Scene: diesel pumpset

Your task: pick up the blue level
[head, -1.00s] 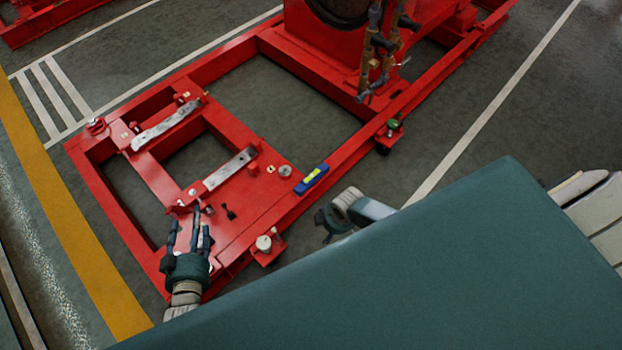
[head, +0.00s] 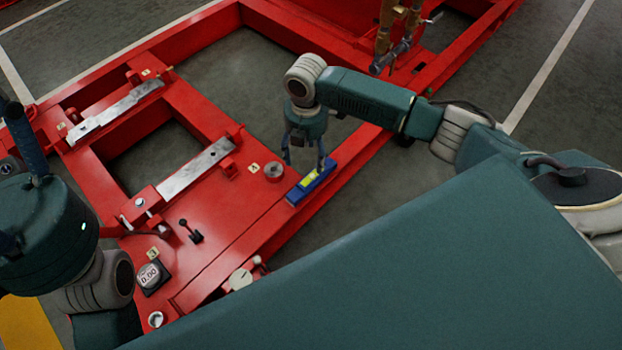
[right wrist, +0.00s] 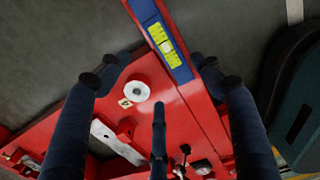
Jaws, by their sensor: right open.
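The blue level (head: 311,184) lies on the red pumpset frame (head: 230,225), along its near right edge, with a yellow label on it. My right gripper (head: 305,163) points down just above and behind the level, open and empty. In the right wrist view the level (right wrist: 164,45) runs from the top edge down between the spread left and right fingers (right wrist: 158,75); a third finger is at lower middle. I see no clear contact. My left gripper (head: 14,115) is large at the left edge, partly cut off; whether it is open cannot be told.
A round metal fitting (head: 273,171) stands on the frame close left of the level. A black lever (head: 191,232), a gauge (head: 151,275) and two silver bars (head: 195,168) are further left. Upright pipework (head: 392,45) stands behind right. Grey floor lies beyond the frame's edge.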

